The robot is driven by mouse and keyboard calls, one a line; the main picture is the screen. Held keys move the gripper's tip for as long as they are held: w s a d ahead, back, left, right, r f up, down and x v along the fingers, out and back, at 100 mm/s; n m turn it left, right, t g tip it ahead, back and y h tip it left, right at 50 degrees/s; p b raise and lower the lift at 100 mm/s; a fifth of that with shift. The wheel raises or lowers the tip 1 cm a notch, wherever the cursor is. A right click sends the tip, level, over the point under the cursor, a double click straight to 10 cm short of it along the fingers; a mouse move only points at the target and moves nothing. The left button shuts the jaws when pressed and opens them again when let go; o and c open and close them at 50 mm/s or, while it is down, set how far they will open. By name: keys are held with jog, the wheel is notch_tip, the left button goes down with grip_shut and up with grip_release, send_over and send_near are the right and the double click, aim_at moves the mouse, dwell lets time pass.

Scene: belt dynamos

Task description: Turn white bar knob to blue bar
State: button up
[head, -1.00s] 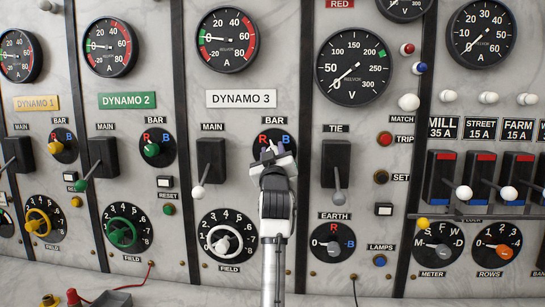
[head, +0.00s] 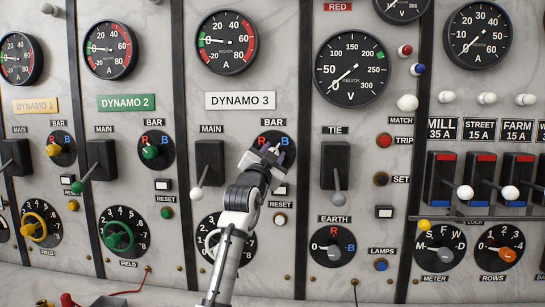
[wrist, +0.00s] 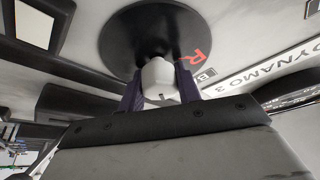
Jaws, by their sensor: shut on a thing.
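The white bar knob sits on the round black BAR dial (head: 287,166) of the DYNAMO 3 panel. In the head view my gripper hides most of it. In the wrist view the white knob (wrist: 158,78) stands between my two dark fingers, in front of the black dial. My gripper (head: 272,153) is shut on the knob. The dial's red R (head: 264,140) is at its upper left and the blue B (head: 284,141) at its upper right. The red R shows right of the knob in the wrist view (wrist: 196,54). Which way the pointer faces is hard to tell.
The MAIN lever (head: 209,165) with a white ball is close left of my gripper. The TIE lever (head: 336,170) is to the right. My arm partly covers the white field handwheel (head: 212,240) below. The RESET lamp (head: 279,219) is clear of my arm.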

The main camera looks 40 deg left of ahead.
jog(key=shift+f+m+h, duration=0.1)
jog(key=shift+m+h, duration=0.7)
jog(key=shift+m, duration=0.7)
jog(key=o, duration=1)
jog(key=shift+c, duration=0.2)
jog(key=b+v, duration=0.6)
jog(key=v, duration=0.7)
jog(key=shift+s+d, duration=0.15)
jog(key=shift+s, duration=0.25)
